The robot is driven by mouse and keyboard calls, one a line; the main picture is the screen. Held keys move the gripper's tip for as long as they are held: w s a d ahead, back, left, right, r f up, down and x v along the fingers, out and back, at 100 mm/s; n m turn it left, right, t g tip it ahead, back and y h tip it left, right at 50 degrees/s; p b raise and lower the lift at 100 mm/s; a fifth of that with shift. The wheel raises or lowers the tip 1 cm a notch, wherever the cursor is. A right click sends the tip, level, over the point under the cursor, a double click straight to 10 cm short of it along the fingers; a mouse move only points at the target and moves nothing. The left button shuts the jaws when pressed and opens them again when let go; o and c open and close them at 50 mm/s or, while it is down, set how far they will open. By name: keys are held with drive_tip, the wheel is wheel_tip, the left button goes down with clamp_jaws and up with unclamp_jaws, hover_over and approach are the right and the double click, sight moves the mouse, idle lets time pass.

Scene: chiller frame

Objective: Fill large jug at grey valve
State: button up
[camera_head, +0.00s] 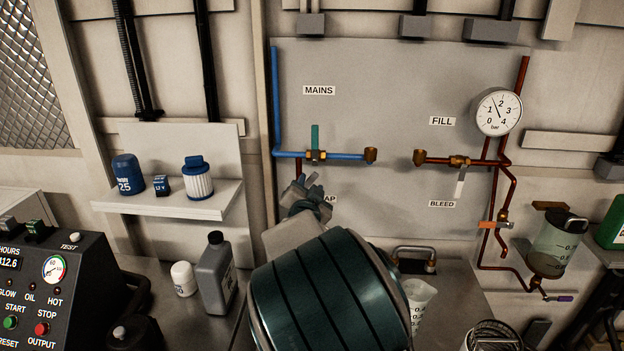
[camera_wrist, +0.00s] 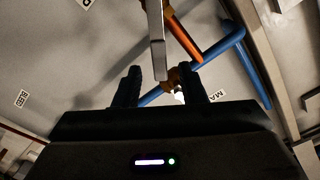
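In the wrist view a grey valve lever (camera_wrist: 156,40) comes down from the top edge, its tip near the gap between my fingers. My gripper (camera_wrist: 161,88) is open there, with blue pipe and brass behind it; contact with the lever cannot be told. In the head view my gripper (camera_head: 312,190) is by a partly covered label ending in "AP", below the blue MAINS pipe. Another pale grey lever (camera_head: 461,181) hangs down below the FILL pipe. A clear graduated jug (camera_head: 421,295) stands on the bench, partly hidden behind my arm. I cannot tell whether it is the large one.
A teal lever (camera_head: 315,137) stands upright on the MAINS pipe. A gauge (camera_head: 498,111), an orange lever (camera_head: 487,225) and a capped vessel (camera_head: 555,245) are on the right. A grey bottle (camera_head: 216,275) and white canister (camera_head: 183,279) stand left of my arm.

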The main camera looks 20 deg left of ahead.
drive_tip(key=shift+x, duration=1.25)
